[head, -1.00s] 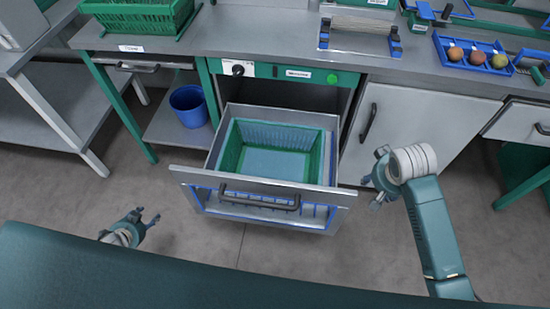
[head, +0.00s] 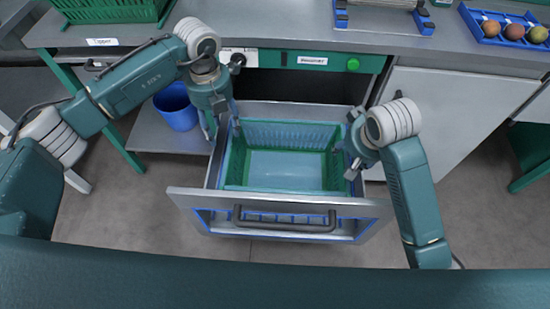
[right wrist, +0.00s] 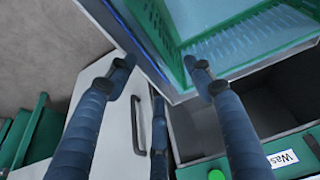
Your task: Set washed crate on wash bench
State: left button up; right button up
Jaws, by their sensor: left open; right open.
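The green crate (head: 336,173) sits in the pulled-out drawer (head: 368,208) of the washer, low in front of the bench. Its inside looks pale blue and empty. My left gripper (head: 222,128) is open at the crate's left side, pointing down. My right gripper (head: 352,148) is open at the crate's right side. In the right wrist view its two fingers (right wrist: 160,75) are apart, with the crate's green wall (right wrist: 165,38) and the drawer edge just beyond them. I cannot tell whether either gripper touches the crate. The grey wash bench (head: 290,35) runs across the back.
A green crate (head: 110,12) stands on the bench at the back left. A rack (head: 385,18) and a blue tray (head: 495,38) with several round fruits are on the bench to the right. A blue bucket (head: 176,112) sits on the shelf below. Bench top between is clear.

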aim_at(228, 150)
jog(key=shift+s+d+r, duration=0.15)
jog(key=shift+s+d, duration=0.1)
pick_arm(q)
jog(key=f, duration=1)
jog(key=shift+s+d+f, duration=0.1)
jog(key=shift+s+d, duration=0.05)
jog(key=shift+d, duration=0.05)
pick_arm(e)
jog(key=x, duration=1.1)
jog(key=shift+w, duration=0.1)
pick_arm(q)
jog(key=shift+c, duration=0.5)
pick_arm(e)
jog(key=shift+c, duration=0.6)
pick_arm(q)
grip_shut()
pick_arm(e)
grip_shut()
jog(key=shift+r, duration=0.1)
